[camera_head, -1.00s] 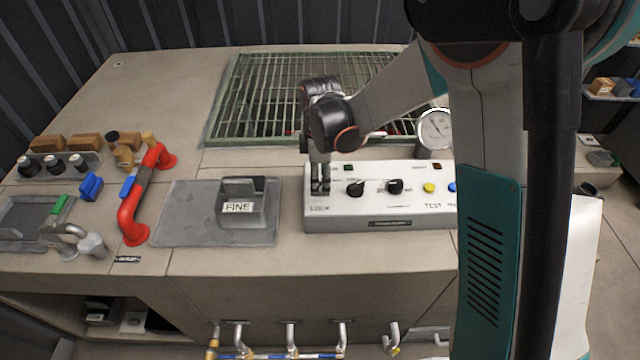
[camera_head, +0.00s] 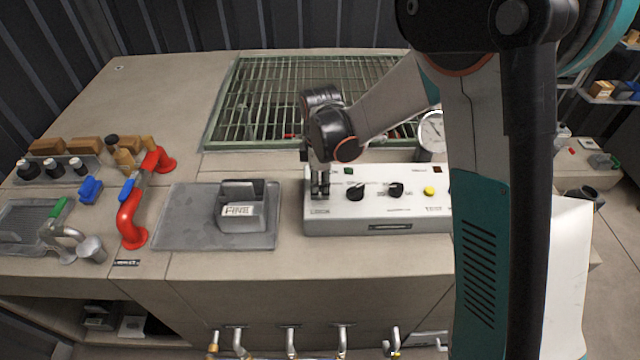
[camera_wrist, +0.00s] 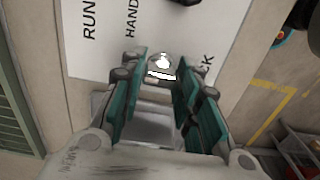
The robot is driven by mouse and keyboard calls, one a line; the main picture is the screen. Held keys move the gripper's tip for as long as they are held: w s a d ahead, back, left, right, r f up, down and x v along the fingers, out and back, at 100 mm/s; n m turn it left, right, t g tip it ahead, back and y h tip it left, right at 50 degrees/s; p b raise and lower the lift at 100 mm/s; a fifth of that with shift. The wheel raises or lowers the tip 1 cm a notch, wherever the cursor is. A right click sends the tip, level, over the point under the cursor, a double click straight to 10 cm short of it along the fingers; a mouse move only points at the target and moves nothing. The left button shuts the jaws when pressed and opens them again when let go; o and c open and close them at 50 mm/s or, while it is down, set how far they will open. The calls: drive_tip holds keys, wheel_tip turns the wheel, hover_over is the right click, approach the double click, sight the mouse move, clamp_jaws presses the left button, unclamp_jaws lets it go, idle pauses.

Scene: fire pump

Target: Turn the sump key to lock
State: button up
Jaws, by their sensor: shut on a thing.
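The white control box (camera_head: 400,207) stands on the counter, with a row of knobs and buttons on its top. My gripper (camera_head: 320,190) points down at the left end of the box. In the wrist view, my gripper (camera_wrist: 162,80) has its teal-padded fingers on either side of a small bright metal piece, the sump key (camera_wrist: 160,66), on the white panel (camera_wrist: 110,40). It is shut on this key. The letters "CK" show right of the key, and "RUN" and "HAND" show at the left. The fingers partly hide the key, so its angle cannot be told.
Two black knobs (camera_head: 355,192) and a yellow button (camera_head: 429,190) sit right of my gripper. A pressure gauge (camera_head: 432,130) stands behind the box. A grey block labelled FINE (camera_head: 240,212) stands on a plate to the left. A green grating (camera_head: 235,105) lies behind.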

drive_tip(key=shift+m, duration=0.3)
drive_tip(key=m, duration=0.4)
drive_tip(key=shift+b, duration=0.35)
drive_tip(key=m, duration=0.9)
drive_tip(key=shift+b, duration=0.4)
drive_tip(key=m, duration=0.4)
drive_tip(key=o, duration=1.1)
drive_tip(key=shift+c, duration=0.2)
drive_tip(key=shift+r, duration=0.1)
